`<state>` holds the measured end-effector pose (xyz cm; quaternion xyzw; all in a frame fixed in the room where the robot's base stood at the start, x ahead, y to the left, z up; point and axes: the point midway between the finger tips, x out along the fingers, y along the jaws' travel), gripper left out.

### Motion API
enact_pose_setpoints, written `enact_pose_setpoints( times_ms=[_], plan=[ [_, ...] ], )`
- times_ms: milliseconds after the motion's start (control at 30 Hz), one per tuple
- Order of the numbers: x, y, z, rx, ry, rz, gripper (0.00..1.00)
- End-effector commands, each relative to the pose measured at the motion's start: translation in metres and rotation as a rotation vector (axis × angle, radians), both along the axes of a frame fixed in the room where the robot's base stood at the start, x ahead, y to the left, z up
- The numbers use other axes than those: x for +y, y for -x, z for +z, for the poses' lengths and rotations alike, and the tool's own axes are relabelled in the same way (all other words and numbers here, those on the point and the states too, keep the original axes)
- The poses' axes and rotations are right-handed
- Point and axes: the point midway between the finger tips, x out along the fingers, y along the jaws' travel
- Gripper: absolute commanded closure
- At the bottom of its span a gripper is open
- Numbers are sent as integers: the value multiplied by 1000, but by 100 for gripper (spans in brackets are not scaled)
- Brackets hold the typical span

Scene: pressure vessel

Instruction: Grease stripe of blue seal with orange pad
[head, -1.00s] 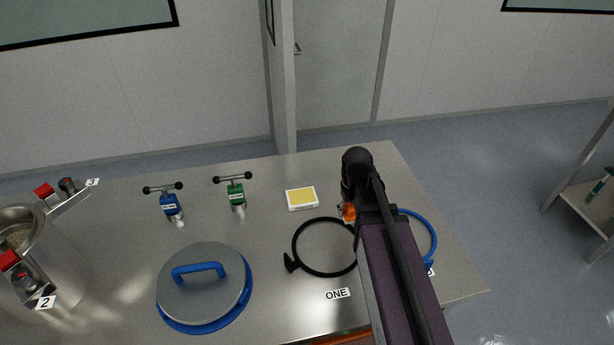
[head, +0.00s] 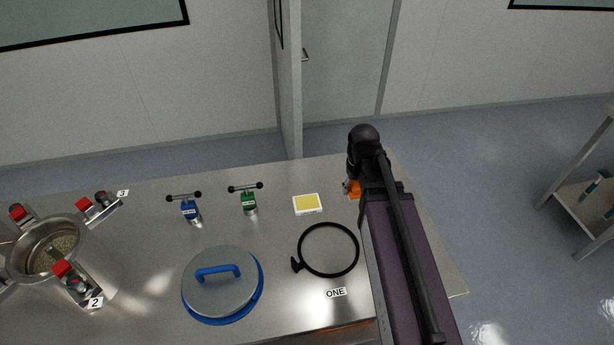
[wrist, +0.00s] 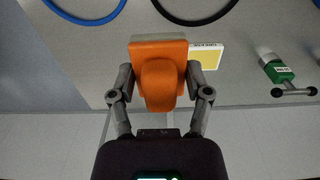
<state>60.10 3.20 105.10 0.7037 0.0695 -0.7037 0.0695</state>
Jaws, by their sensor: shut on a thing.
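My gripper (wrist: 160,95) is shut on the orange pad (wrist: 160,52), gripping its knob in the wrist view. In the head view a bit of the orange pad (head: 353,189) shows at the left of my arm, right of the yellow-topped grease box (head: 307,203). In the wrist view the yellow box (wrist: 207,55) is partly behind the pad. The blue seal ring (wrist: 85,8) is cut off at the upper left of the wrist view; my arm hides it in the head view. Whether the pad touches the table cannot be told.
A black ring (head: 328,250) lies by the label ONE. A lid with a blue handle (head: 221,283), a blue valve (head: 190,211) and a green valve (head: 249,202) stand on the table (head: 150,225). A metal vessel with red-knobbed clamps (head: 62,255) is at left.

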Motion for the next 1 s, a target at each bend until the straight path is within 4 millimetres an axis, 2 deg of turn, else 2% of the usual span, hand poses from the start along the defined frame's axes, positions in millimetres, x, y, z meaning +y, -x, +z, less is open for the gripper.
enact_pose_setpoints(
  times_ms=[33,267,1000],
  plan=[
    [0,0,14,0,0,0,75],
    [0,0,31,0,0,0,75],
    [0,0,33,0,0,0,75]
  ],
)
